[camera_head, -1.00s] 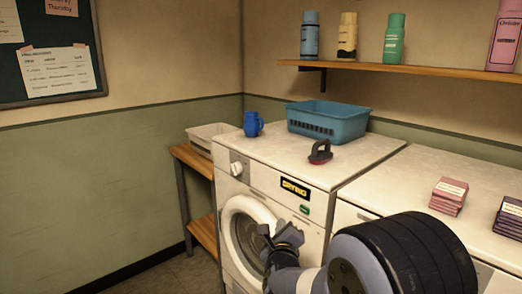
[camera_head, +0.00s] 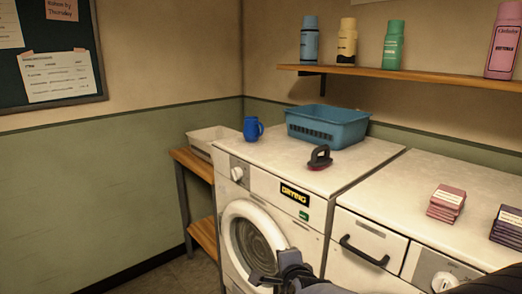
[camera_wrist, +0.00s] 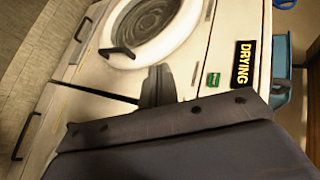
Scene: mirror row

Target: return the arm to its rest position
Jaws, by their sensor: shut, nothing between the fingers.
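My gripper (camera_head: 283,276) shows at the bottom of the head view, in front of the lower part of the washing machine's round door. It is shut and empty. In the wrist view its dark fingers (camera_wrist: 157,86) are together, with the machine's round door (camera_wrist: 150,25) beyond them. Most of my arm is below the frame in the head view.
The machine (camera_head: 290,222) carries a DRYING label. On its top are a blue mug (camera_head: 252,128), a blue basket (camera_head: 328,124) and a dark-handled brush-like item (camera_head: 320,157). A second machine (camera_head: 372,240) stands right, with pink packs (camera_head: 446,203) on top. Floor at left is clear.

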